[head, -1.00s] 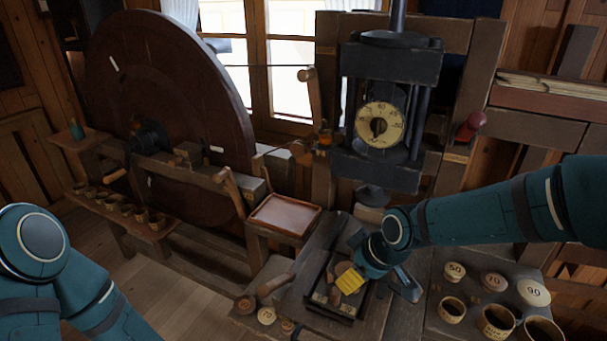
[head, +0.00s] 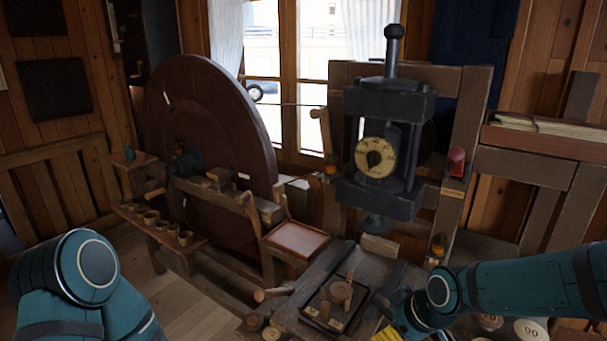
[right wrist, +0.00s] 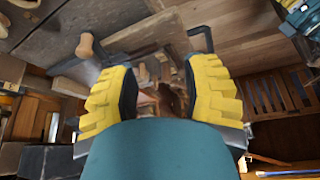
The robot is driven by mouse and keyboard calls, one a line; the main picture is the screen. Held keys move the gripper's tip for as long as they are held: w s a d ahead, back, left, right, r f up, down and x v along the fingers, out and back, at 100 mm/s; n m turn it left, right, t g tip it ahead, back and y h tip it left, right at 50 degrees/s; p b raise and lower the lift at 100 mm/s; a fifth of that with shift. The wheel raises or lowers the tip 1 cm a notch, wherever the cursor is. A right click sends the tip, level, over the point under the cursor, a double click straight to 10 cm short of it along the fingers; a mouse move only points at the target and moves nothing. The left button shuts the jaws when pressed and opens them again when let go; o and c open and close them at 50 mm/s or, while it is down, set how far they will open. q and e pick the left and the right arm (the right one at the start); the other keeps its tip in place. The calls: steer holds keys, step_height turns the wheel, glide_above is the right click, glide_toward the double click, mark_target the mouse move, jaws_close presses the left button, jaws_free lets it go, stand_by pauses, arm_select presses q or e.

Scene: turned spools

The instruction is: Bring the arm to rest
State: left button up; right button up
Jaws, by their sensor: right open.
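My right gripper shows at the bottom right of the head view (head: 388,333), beside the dark tray (head: 352,322) and apart from it. Its yellow fingers are spread in the right wrist view (right wrist: 160,90), with nothing held between them. The tray holds a turned wooden spool (head: 341,292) and some small wooden pieces. My left arm shows at the lower left of the head view, but its gripper is out of the picture.
A press with a round dial (head: 376,158) stands behind the bench. A large dark wheel (head: 215,130) stands at the left, with several small cups (head: 152,218) on a shelf before it. A reddish-brown tray (head: 296,238) sits between them. A lid marked 90 (head: 531,330) lies at lower right.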

steer(key=s+a+f+m+b, duration=0.1)
steer(key=s+a+f+m, duration=0.1)
steer(key=f, duration=0.8)
steer(key=s+a+f+m+g+b, duration=0.1)
steer(key=s+a+f+m+b, duration=0.1)
steer(key=f, duration=0.8)
steer(key=s+a+f+m+b, duration=0.2)
steer(key=s+f+m, duration=0.3)
steer(key=f, duration=0.5)
steer(key=shift+s+a+f+m+g+y, duration=0.3)
steer(key=shift+s+a+m+g, duration=0.1)
steer(key=shift+s+a, duration=0.35)
